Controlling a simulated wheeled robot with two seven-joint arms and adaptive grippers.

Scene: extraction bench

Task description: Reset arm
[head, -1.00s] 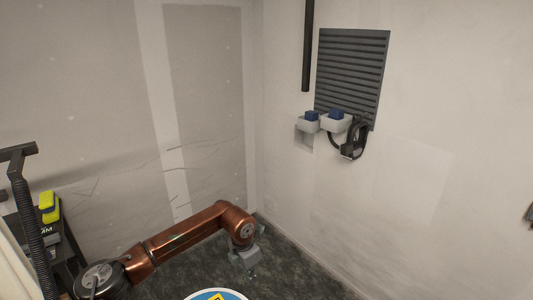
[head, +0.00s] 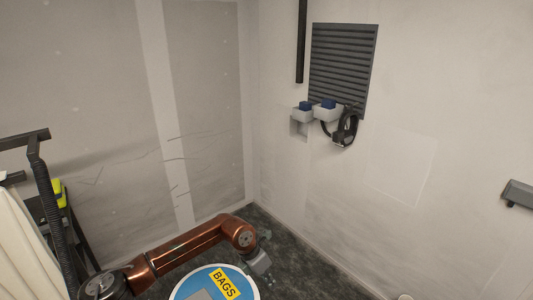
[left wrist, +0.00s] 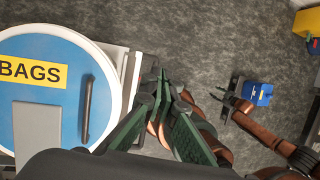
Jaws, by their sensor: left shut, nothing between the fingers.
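My left arm reaches in from the lower left of the head view. Its grey gripper (head: 264,270) points down at the arm's end, beside a round blue-and-white lid with a yellow BAGS label (head: 214,287). In the left wrist view the green fingers of this gripper (left wrist: 163,84) are together with nothing between them, right of the same blue lid (left wrist: 45,88). Another copper arm shows at the right of that view. Its dark gripper (left wrist: 230,97) is near a small blue box (left wrist: 258,94); whether they touch is unclear.
A dark louvred panel (head: 343,68) hangs on the right wall, above grey bins (head: 328,113) and a coiled black hose (head: 345,128). A black stand with a ribbed hose (head: 50,220) is at the left. Dark floor (head: 310,262) is open right of my left gripper.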

